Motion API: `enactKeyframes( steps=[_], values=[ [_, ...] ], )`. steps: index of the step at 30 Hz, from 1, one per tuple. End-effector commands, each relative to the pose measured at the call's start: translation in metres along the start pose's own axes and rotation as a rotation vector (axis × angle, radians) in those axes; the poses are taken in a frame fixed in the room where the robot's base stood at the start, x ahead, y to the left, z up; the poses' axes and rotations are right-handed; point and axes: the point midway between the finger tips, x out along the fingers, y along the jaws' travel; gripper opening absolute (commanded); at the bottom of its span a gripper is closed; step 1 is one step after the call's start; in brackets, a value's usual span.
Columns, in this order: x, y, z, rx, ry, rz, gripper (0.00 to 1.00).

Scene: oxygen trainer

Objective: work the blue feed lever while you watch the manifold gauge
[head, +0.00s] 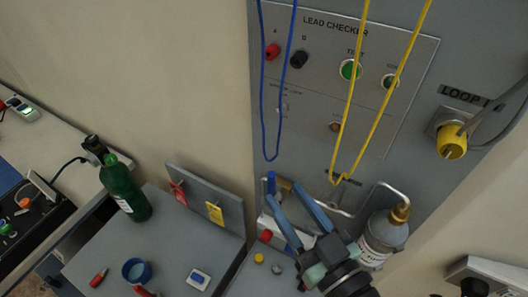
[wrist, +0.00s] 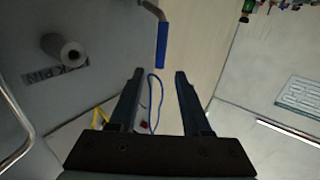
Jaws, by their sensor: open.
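The blue feed lever (head: 271,183) shows as a short blue grip low on the grey panel. In the wrist view the blue grip (wrist: 162,45) hangs from a bent metal rod, its end in line with the gap between the fingertips. My gripper (head: 285,192) is open, with its fingers pointing up toward the lever. In the wrist view my gripper (wrist: 158,74) has nothing clearly between its fingers; whether it touches the lever I cannot tell. I cannot make out the manifold gauge; my arm and gripper cover part of the lower panel.
A blue cord (head: 264,110) and a yellow cord (head: 379,120) hang before the lead checker panel (head: 400,60). A grey bottle (head: 385,237) with a brass fitting stands right of my gripper. A green cylinder (head: 124,188) stands on the grey bench (head: 155,245) at left.

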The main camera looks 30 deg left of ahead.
Motion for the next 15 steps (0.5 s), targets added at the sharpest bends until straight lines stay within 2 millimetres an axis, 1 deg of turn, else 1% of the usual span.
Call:
enactKeyframes(
  steps=[1,6,9,12,15],
  values=[
    [0.012,-0.001,-0.006,0.001,-0.001,-0.006,0.48],
    [0.048,-0.001,-0.006,0.001,-0.002,-0.004,0.48],
    [0.066,-0.001,-0.005,0.001,-0.001,-0.003,0.48],
    [0.079,0.000,-0.004,0.000,-0.001,-0.002,0.48],
    [0.087,0.000,-0.002,0.000,-0.001,-0.001,0.48]
  ],
)
